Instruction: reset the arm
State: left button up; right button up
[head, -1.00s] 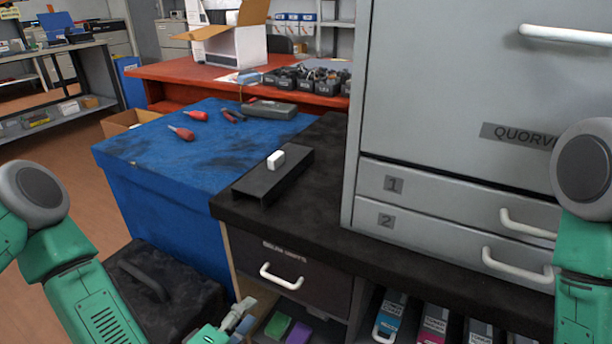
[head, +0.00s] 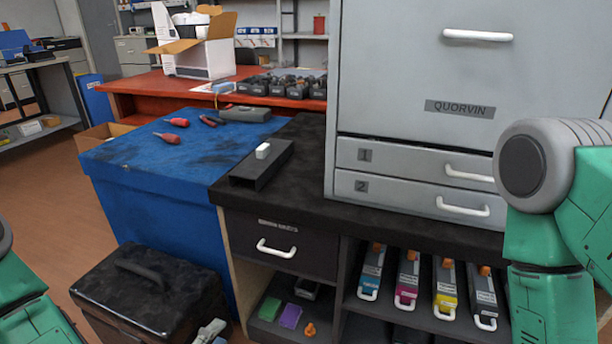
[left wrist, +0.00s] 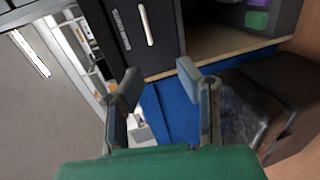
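My left gripper (left wrist: 158,95) is open and empty in the left wrist view, its two grey fingers apart, with the dark drawer (left wrist: 135,30) and blue cabinet side beyond them. In the head view only a fingertip of my left gripper (head: 212,330) shows at the bottom, beside the black toolbox (head: 150,290). My right arm (head: 550,230), green with a grey joint, fills the right side of the head view. My right gripper is outside both views.
Several toner cartridges (head: 408,278) sit in the shelf under the black counter (head: 310,180). A grey printer (head: 430,90) with drawers 1 and 2 stands on the counter. The blue bench (head: 150,160) holds red tools. Open floor (head: 50,200) lies at left.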

pick_arm(q)
jog(key=s+f+m+g+p, duration=0.3)
jog(key=s+m+g+p, duration=0.3)
jog(key=s+m+g, duration=0.3)
jog(key=s+a+r+m+g+y+p, duration=0.4)
jog(key=s+a+m+y+p, duration=0.1)
jog(key=s+a, duration=0.6)
jog(key=shift+s+a+m+g+p, duration=0.3)
jog(key=shift+s+a+g+p, duration=0.1)
jog(key=shift+s, duration=0.05)
